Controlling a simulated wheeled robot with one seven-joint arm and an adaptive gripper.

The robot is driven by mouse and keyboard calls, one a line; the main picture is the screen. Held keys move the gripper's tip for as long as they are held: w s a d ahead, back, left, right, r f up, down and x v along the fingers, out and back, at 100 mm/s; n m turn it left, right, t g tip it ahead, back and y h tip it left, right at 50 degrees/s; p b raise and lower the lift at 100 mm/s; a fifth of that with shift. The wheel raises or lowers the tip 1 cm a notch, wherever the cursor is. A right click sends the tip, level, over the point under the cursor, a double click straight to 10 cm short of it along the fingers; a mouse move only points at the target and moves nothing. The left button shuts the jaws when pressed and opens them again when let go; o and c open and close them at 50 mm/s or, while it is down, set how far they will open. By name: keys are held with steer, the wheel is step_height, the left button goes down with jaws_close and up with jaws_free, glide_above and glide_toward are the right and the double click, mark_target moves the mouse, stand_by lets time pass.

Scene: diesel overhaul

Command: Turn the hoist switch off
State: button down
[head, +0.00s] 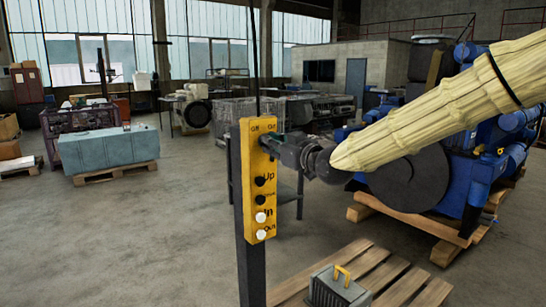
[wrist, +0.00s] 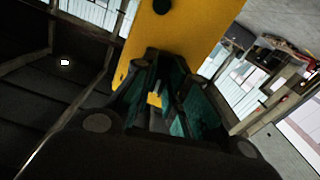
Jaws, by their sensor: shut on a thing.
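The yellow hoist control box (head: 257,205) stands upright on a dark post, with "Off" at its top left and "On" at its top right. Below are black Up and Down buttons and white In and Out buttons. My gripper (head: 270,146) reaches in from the right, its fingertips at the upper part of the box, just under the labels. In the wrist view my gripper (wrist: 160,98) has its teal finger pads around a small part, the hoist switch (wrist: 157,88), against the yellow box (wrist: 170,28). The fingers hide most of the switch, so its setting cannot be made out.
A wooden pallet (head: 383,281) with a grey box with a yellow handle (head: 338,287) lies at the lower right. A large blue engine (head: 480,180) stands on pallets behind my arm. A grey-blue block (head: 108,149) sits on a pallet at left. The floor left of the post is clear.

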steer(key=shift+f+n+b, duration=0.1)
steer(key=shift+n+b, duration=2.95)
steer(key=shift+n, duration=0.45)
steer(key=c, duration=1.4)
jaws_free()
steer(key=shift+c, duration=0.2)
steer(key=shift+d, duration=0.1)
steer(key=v, duration=1.2)
